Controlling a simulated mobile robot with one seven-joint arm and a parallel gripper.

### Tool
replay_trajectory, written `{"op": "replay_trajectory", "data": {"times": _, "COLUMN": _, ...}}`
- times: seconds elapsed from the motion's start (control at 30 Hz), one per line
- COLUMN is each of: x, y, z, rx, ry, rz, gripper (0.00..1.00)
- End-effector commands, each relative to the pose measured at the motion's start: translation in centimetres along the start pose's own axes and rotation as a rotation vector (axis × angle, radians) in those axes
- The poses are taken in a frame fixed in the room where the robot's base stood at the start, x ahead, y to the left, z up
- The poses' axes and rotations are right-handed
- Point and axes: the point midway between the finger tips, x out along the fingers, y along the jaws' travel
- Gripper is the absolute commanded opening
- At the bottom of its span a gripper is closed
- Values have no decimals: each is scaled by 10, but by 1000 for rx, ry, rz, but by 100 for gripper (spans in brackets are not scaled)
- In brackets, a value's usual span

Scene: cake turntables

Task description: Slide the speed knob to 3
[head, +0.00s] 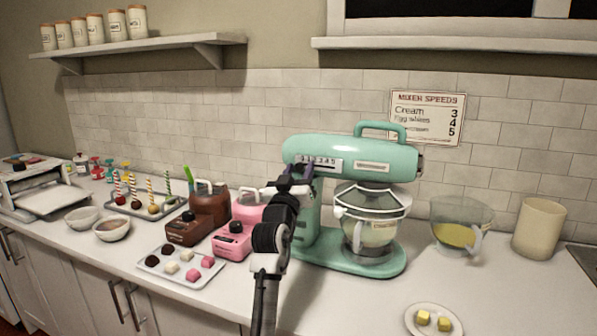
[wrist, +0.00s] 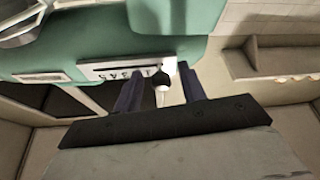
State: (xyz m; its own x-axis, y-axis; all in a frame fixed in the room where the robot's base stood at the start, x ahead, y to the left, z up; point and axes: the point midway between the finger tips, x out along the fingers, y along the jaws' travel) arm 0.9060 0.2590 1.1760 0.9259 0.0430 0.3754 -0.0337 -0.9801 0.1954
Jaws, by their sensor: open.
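The mint-green stand mixer (head: 350,155) stands on the counter, with a white speed scale (head: 319,162) numbered along its head. In the wrist view the picture is upside down, and the scale (wrist: 112,70) shows beside a small dark round speed knob (wrist: 161,80). My gripper (head: 290,180) is at the left end of the mixer head. In the wrist view my gripper (wrist: 160,76) is open, with one dark finger on each side of the knob. I cannot tell whether either finger touches it. The exact number at the knob is hidden by the fingers.
A wall sign (head: 427,117) lists mixer speeds. A glass bowl (head: 377,222) sits under the mixer head. A jug of yellow liquid (head: 462,225) and butter plate (head: 434,320) are right.

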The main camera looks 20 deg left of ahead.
Motion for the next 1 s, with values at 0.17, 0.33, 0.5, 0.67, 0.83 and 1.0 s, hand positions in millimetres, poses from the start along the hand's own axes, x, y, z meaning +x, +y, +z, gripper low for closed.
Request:
{"op": "replay_trajectory", "data": {"times": 0.17, "x": 0, "y": 0, "z": 0, "rx": 0, "ry": 0, "rz": 0, "gripper": 24}}
{"op": "replay_trajectory", "data": {"times": 0.33, "x": 0, "y": 0, "z": 0, "rx": 0, "ry": 0, "rz": 0, "gripper": 2}}
{"op": "replay_trajectory", "data": {"times": 0.5, "x": 0, "y": 0, "z": 0, "rx": 0, "ry": 0, "rz": 0, "gripper": 0}}
{"op": "replay_trajectory", "data": {"times": 0.67, "x": -1, "y": 7, "z": 3, "rx": -1, "ry": 0, "rz": 3, "gripper": 0}}
{"op": "replay_trajectory", "data": {"times": 0.83, "x": -2, "y": 14, "z": 2, "rx": 0, "ry": 0, "rz": 1, "gripper": 0}}
{"op": "replay_trajectory", "data": {"times": 1.0, "x": -1, "y": 13, "z": 2, "rx": 0, "ry": 0, "rz": 0, "gripper": 0}}
